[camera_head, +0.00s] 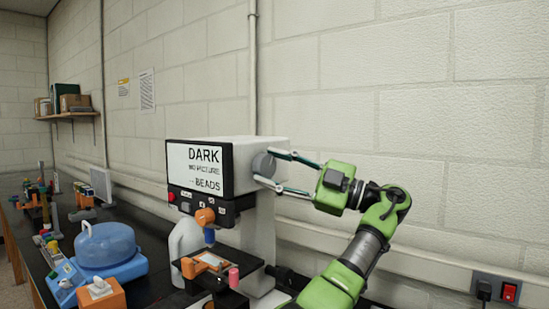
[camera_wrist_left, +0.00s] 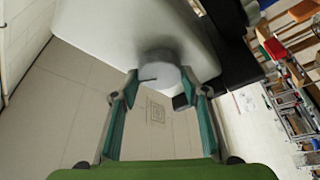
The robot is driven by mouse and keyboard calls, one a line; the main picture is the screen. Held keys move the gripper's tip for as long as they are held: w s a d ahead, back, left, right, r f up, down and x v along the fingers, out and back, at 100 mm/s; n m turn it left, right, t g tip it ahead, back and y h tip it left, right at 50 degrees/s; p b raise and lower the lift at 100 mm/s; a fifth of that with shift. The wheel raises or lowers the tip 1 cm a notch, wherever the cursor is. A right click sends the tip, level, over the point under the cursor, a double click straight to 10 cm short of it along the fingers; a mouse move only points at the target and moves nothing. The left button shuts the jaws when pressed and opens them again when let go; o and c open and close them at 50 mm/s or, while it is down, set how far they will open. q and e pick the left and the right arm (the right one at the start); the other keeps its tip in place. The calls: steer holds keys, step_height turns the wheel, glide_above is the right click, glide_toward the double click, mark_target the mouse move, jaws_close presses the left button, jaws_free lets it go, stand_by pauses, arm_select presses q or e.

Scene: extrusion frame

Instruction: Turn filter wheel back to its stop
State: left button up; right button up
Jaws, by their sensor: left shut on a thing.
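The filter wheel (camera_head: 262,164) is a grey round knob on the right side of a white microscope-like instrument (camera_head: 258,146). My left gripper (camera_head: 268,169) reaches it from the right, with one finger above and one below, and is shut on it. In the left wrist view the wheel (camera_wrist_left: 160,76) lies between the two fingertips (camera_wrist_left: 159,84), and a dark line marks its face. The instrument's screen (camera_head: 198,168) reads "DARK", "NO PICTURE" and "BEADS". My right gripper is not in view.
Below the screen are an orange-and-blue objective (camera_head: 206,222) and a black stage (camera_head: 220,270) with an orange holder. A blue centrifuge-like device (camera_head: 105,248), a tissue box (camera_head: 101,297) and a white jug (camera_head: 186,248) stand at left. The wall is close behind.

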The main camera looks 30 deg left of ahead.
arm_select(q)
steer(key=n+p, duration=0.2)
steer(key=n+h+p, duration=0.1)
steer(key=p, duration=0.1)
steer(key=shift+r+n+g, duration=0.3)
steer(key=shift+n+g, duration=0.1)
steer(key=shift+f+n+h+p, duration=0.2)
steer(key=shift+n+h+p, duration=0.5)
steer(key=shift+n+p, duration=0.4)
steer(key=o, duration=1.1)
steer(key=shift+w+a+f, duration=0.1)
steer(key=shift+a, duration=0.05)
steer(key=shift+c, duration=0.2)
